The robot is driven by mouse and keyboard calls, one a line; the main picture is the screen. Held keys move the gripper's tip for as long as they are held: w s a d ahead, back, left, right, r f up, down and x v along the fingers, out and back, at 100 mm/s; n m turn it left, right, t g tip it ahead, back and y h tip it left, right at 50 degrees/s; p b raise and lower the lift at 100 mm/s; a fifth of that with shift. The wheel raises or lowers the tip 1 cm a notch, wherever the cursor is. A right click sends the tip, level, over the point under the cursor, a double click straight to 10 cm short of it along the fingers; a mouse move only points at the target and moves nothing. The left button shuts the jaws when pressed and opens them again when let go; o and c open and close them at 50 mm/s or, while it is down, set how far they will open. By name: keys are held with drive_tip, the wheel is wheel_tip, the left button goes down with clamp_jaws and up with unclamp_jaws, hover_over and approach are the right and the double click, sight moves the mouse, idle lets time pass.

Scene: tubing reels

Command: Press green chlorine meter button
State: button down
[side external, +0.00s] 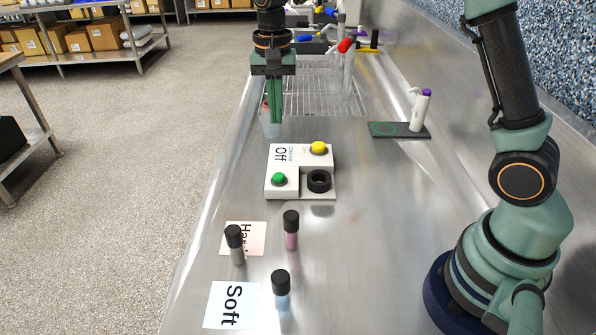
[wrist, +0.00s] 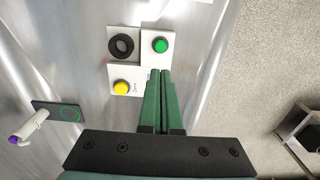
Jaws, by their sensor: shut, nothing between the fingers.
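The chlorine meter (side external: 290,157) is a white box on the steel counter with the word "Off" on its top. Its green button (side external: 279,179) is at the near left corner, and it also shows in the wrist view (wrist: 160,45). A yellow button (side external: 318,148) is at the far right, and a black round socket (side external: 319,181) is at the near right. My gripper (side external: 276,121) points down, shut and empty, beyond the meter's far side in the side view. In the wrist view, its green fingers (wrist: 161,73) reach toward the box, with the green button beyond their tips.
Several black-capped vials, including a pink one (side external: 291,231), stand near the "Soft" card (side external: 231,305) and another card (side external: 245,238). A purple-topped bottle (side external: 422,110) stands on a dark pad at right. A wire rack (side external: 318,88) lies behind.

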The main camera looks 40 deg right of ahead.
sight(280, 175)
drive_tip(key=shift+f, duration=0.1)
wheel_tip(280, 175, down, 14)
drive_tip(key=shift+r, duration=0.1)
idle(0.7)
drive_tip(key=shift+s+f, duration=0.1)
drive_tip(key=shift+f, duration=1.15)
wheel_tip(280, 175, up, 16)
drive_tip(key=shift+f, duration=0.1)
